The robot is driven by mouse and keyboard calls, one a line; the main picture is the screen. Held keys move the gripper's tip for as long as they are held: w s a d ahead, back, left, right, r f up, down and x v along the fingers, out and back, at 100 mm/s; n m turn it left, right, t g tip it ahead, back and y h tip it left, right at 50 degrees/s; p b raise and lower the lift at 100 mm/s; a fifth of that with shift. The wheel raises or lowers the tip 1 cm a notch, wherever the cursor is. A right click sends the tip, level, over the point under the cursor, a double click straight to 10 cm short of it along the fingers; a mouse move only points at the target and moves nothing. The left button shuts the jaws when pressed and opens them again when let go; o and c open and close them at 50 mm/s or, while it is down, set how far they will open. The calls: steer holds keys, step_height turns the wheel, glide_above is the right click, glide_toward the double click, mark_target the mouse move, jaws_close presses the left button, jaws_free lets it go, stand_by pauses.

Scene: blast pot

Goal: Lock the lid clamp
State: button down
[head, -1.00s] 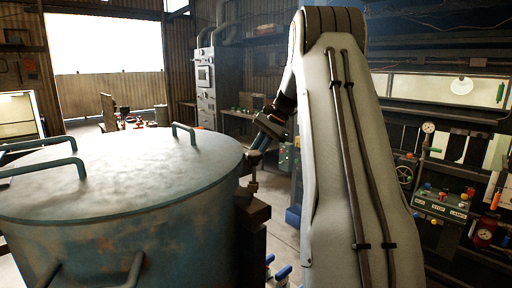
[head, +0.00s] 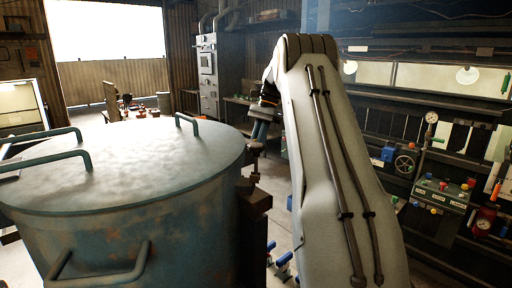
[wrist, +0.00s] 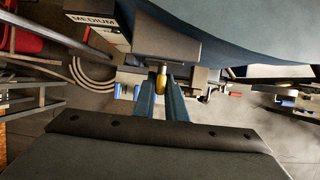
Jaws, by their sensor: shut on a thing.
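The large blue-grey, rust-stained pot (head: 150,225) stands at left in the head view, with its flat lid (head: 120,160) on top. The lid clamp (head: 255,150) is a dark piece at the pot's right rim. My gripper (head: 260,135) reaches down to it from above. In the wrist view, the two blue fingers of my gripper (wrist: 163,90) are shut on a small brass-coloured part of the lid clamp (wrist: 161,77), just below a dark grey block (wrist: 165,45). The rest of the clamp is hidden, and I cannot tell its lock position.
A control panel with coloured buttons (head: 440,192) and a handwheel (head: 404,165) are at right. A grey cabinet (head: 207,75) stands at the back. Some floor between pot and panel is clear.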

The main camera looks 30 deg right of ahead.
steer(key=c, duration=1.8)
jaws_free()
steer(key=b+v, duration=0.3)
steer(key=v, duration=0.4)
steer(key=shift+r, duration=0.35)
steer(key=shift+s+d, duration=0.1)
steer(key=shift+d, duration=0.1)
